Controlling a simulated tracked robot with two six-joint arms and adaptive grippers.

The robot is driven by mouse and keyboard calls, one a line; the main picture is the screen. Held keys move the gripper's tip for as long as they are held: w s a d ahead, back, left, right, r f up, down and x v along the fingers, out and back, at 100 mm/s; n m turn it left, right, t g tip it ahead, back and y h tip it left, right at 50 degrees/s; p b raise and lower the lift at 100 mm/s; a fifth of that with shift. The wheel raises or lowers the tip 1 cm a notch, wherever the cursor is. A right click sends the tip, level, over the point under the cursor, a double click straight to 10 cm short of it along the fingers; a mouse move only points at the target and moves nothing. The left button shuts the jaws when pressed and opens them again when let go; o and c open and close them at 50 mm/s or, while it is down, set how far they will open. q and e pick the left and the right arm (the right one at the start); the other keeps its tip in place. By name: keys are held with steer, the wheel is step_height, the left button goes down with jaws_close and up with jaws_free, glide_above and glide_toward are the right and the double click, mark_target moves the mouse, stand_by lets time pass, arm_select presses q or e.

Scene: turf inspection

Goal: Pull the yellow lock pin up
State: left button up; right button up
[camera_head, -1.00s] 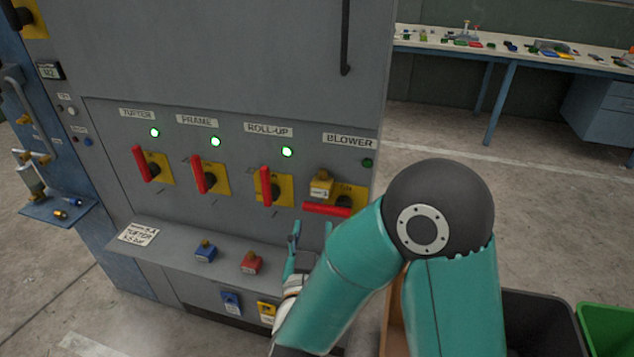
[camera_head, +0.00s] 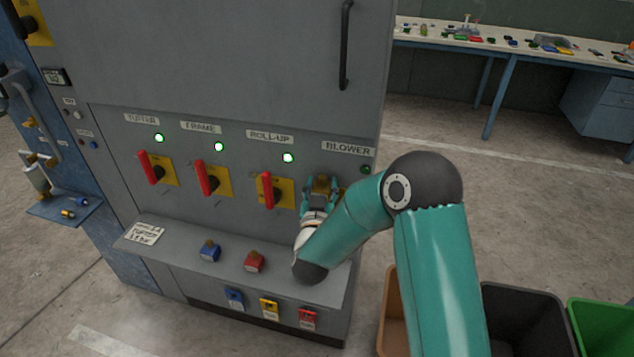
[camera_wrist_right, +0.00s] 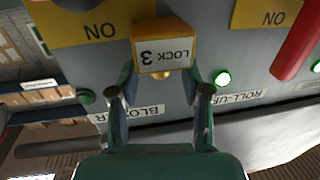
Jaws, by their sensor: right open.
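A yellow padlock (camera_head: 321,184) marked "LOCK 3" hangs at the BLOWER switch on the grey cabinet (camera_head: 240,50). In the right wrist view the padlock (camera_wrist_right: 164,50) is just beyond my fingertips, with a small yellow knob below its label. I see no separate piece that is clearly a lock pin. My right gripper (camera_head: 319,196) is at the padlock, open. In the wrist view its fingers (camera_wrist_right: 159,89) stand apart with nothing held between them. My gripper and arm hide much of the BLOWER switch in the head view. My left gripper is out of view.
Red switch handles (camera_head: 205,178) stand left of the BLOWER switch. Bins (camera_head: 525,325) stand at lower right. A bench (camera_head: 500,50) is at the back.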

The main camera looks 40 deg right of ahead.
steer(key=shift+w+d, duration=0.25)
steer(key=shift+w, duration=0.05)
steer(key=shift+c, duration=0.4)
jaws_close()
